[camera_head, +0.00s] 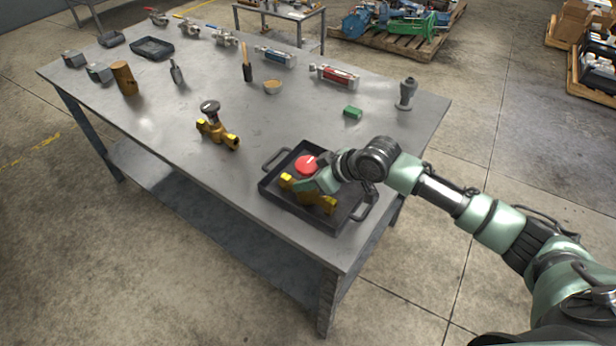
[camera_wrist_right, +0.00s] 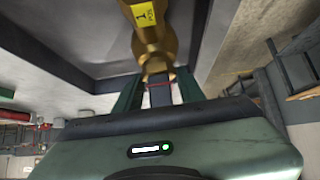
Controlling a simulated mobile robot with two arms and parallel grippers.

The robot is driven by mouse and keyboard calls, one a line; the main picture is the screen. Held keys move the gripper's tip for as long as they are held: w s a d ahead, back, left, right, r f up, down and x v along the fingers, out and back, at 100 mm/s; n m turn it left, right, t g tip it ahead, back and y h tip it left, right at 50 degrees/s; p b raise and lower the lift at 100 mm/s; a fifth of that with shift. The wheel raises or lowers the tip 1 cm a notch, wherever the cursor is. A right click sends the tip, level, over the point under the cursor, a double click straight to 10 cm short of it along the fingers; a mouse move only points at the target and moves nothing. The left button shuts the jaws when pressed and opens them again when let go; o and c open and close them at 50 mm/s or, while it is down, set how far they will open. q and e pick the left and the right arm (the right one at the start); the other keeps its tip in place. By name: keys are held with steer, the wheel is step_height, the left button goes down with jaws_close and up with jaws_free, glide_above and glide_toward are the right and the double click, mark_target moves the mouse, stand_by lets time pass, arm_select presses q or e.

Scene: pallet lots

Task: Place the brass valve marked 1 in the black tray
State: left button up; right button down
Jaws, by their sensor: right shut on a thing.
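The brass valve marked 1, with a red handwheel, shows in the head view (camera_head: 324,203) in the black tray (camera_head: 288,208) at the table's near corner. In the right wrist view the valve's brass body (camera_wrist_right: 155,45) carries a yellow label reading 1. My right gripper (camera_head: 312,186) is shut on this valve, with its fingers around the brass body. The valve is inside the tray's outline; whether it touches the tray floor I cannot tell. The tray's dark wall also shows in the wrist view (camera_wrist_right: 45,48). My left gripper is not in view.
A second brass valve (camera_head: 217,130) with a black handwheel stands left of the tray. The table's middle is mostly clear.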

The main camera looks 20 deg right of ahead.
steer(key=shift+r, duration=0.1)
steer(key=c, duration=0.9)
jaws_free()
steer(key=shift+o, duration=0.2)
steer(key=shift+s, duration=0.1)
steer(key=b+v, duration=0.1)
steer(key=v, duration=1.1)
steer(key=shift+b, duration=0.35)
